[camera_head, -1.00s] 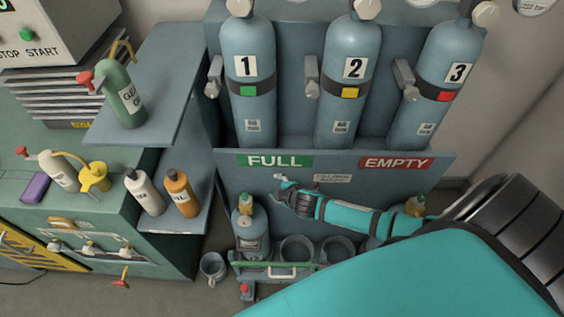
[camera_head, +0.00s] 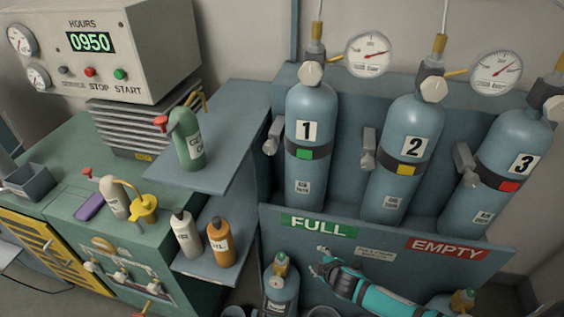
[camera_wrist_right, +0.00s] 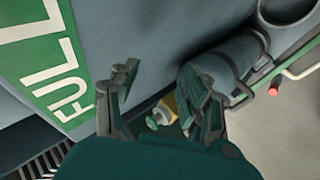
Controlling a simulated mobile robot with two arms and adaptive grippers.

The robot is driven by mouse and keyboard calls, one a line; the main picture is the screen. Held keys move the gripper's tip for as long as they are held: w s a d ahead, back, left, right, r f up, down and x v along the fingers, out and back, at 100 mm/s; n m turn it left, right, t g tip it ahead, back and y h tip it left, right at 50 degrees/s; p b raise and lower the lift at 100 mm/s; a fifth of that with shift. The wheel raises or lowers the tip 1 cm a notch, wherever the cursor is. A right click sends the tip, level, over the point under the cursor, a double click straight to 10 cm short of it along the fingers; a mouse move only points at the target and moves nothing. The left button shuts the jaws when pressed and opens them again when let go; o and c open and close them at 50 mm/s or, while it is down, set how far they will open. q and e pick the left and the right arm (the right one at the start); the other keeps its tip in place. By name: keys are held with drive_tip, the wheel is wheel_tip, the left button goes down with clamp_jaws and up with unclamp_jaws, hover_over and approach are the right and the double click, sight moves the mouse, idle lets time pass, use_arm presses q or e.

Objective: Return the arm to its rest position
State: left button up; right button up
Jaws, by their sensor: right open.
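My right arm, teal and black, comes in from the lower right of the head view. Its right gripper (camera_head: 321,262) is in front of the rack panel, below the green FULL label (camera_head: 318,226). In the wrist view the right gripper (camera_wrist_right: 160,80) has its two fingers spread, with nothing held between them. Beyond the fingers shows the yellow valve with a green cap (camera_wrist_right: 163,112) of a cylinder. In the head view a small cylinder (camera_head: 281,297) stands below and left of the gripper, apart from it. My left gripper is out of view.
Large cylinders 1 (camera_head: 311,112), 2 (camera_head: 412,125) and 3 (camera_head: 502,150) stand in the rack above the gripper. A red EMPTY label (camera_head: 447,250) is to the right. A shelf with bottles (camera_head: 221,243) and a green workbench (camera_head: 60,205) are at left.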

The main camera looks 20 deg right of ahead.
drive_tip(key=s+f+m+g, duration=0.4)
drive_tip(key=s+f+m, duration=0.1)
drive_tip(key=s+f, duration=1.3)
drive_tip(key=s+a+f+m+g, duration=0.2)
drive_tip(key=s+f, duration=0.2)
drive_tip(key=s, duration=0.7)
drive_tip(key=s+a+f+m+g, duration=0.2)
drive_tip(key=s+a+f+m, duration=0.1)
drive_tip(key=s, duration=0.9)
drive_tip(key=shift+s+a+f+y, duration=0.25)
drive_tip(key=shift+f+y, duration=0.15)
drive_tip(key=shift+f, duration=0.15)
